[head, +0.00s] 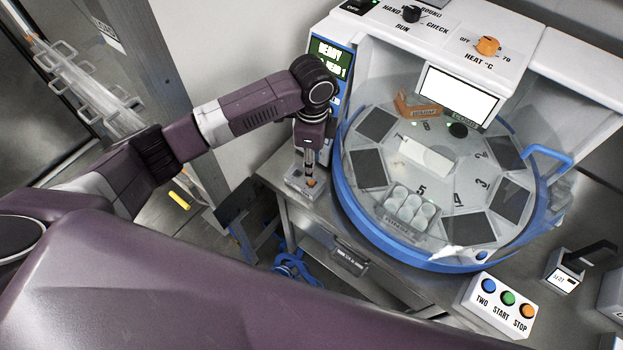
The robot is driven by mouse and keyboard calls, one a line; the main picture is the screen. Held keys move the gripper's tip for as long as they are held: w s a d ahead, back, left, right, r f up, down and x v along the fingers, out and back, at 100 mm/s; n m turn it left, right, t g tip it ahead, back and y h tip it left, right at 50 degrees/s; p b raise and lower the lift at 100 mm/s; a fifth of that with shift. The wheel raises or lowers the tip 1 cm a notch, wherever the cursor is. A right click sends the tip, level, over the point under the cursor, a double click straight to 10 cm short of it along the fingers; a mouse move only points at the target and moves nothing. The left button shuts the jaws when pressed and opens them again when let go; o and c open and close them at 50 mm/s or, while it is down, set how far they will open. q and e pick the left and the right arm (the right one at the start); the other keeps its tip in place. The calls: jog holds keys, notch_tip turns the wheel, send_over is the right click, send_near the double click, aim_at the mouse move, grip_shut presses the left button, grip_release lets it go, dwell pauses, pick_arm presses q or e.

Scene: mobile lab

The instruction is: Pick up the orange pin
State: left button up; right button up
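A small orange spot, which may be the orange pin (311,182), shows in a small clear tray (293,180) at the left corner of the metal bench. My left gripper (309,172) points straight down over this tray, with its fingertips at or just above the orange spot. The fingers look close together, but they are too small to tell whether they are shut or hold the pin. The fingers hide part of the pin and the tray. My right gripper is not in view.
A machine with a blue-rimmed round carousel (396,246) under a clear cover stands right of the tray. Its display panel (329,62) is close behind my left wrist. A button box (498,305) sits at the bench front. A yellow object (179,201) lies at left.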

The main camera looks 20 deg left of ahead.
pick_arm(q)
notch_tip(320, 180, down, 5)
jog(key=shift+a+r+p, duration=0.15)
jog(key=shift+r+p, duration=0.05)
jog(key=shift+p, duration=0.8)
jog(key=shift+f, duration=0.5)
grip_shut()
